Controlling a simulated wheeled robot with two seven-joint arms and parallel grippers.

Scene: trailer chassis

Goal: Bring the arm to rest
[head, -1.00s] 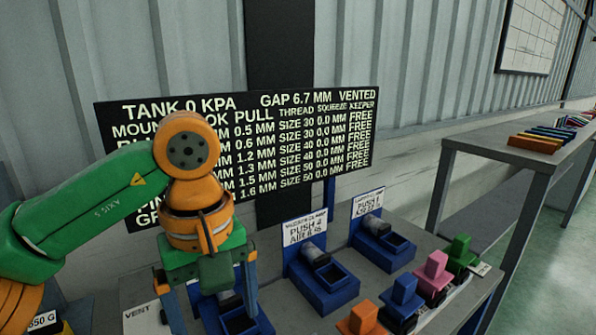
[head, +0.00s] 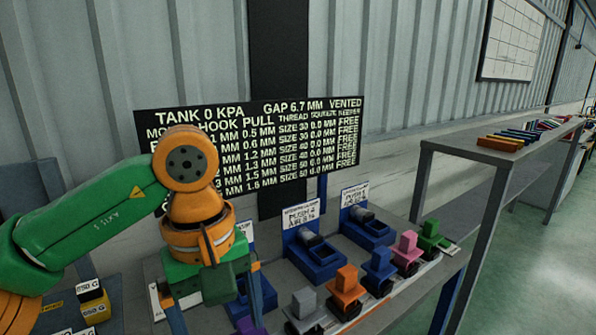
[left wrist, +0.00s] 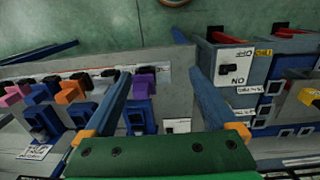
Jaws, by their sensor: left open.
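My left arm comes in from the left in the head view, green and orange, bent down at the wrist. My left gripper (head: 216,308) points down over the left part of the bench, with its two blue fingers apart. In the left wrist view the fingers (left wrist: 160,78) are also spread, and nothing shows held between them. A purple block (left wrist: 144,84) lies beyond them, near the left finger. My right gripper is in neither view.
Blue push fixtures (head: 318,257) stand on the grey bench behind a front row of coloured blocks (head: 346,290). A display board (head: 300,150) stands behind. A shelf table (head: 470,146) is at right. The left wrist view shows a grey switch box (left wrist: 234,66).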

